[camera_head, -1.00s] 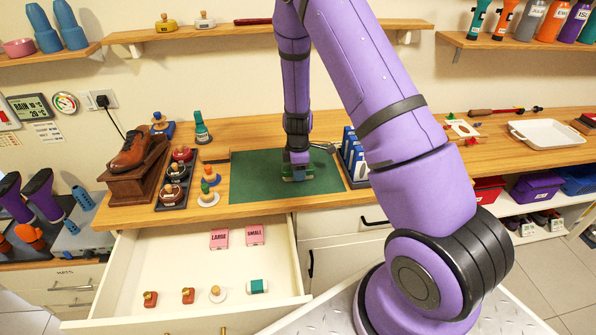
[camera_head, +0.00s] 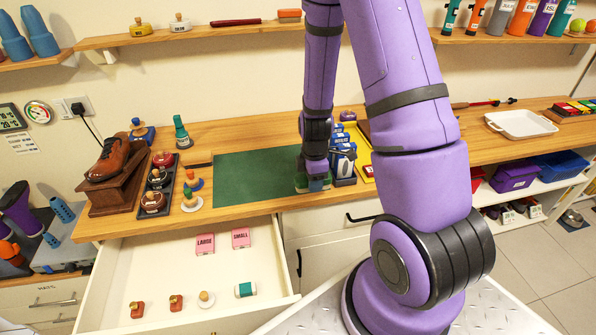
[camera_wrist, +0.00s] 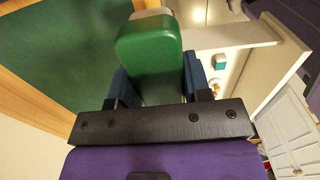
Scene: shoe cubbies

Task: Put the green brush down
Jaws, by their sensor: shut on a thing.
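My gripper (camera_head: 314,184) is low over the bench's front part, at the right edge of the green mat (camera_head: 245,180). It is shut on the green brush. In the wrist view the green brush (camera_wrist: 150,55) sits between the two blue fingers, with a pale part at its far end. In the head view the brush is mostly hidden by my gripper. I cannot tell whether the brush touches the surface below.
Blue-and-white boxes (camera_head: 342,158) stand just right of my gripper. Left of the mat are a tray of round brushes (camera_head: 156,185) and a brown shoe (camera_head: 110,155) on a stand. An open drawer (camera_head: 165,270) below holds pink boxes and small items.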

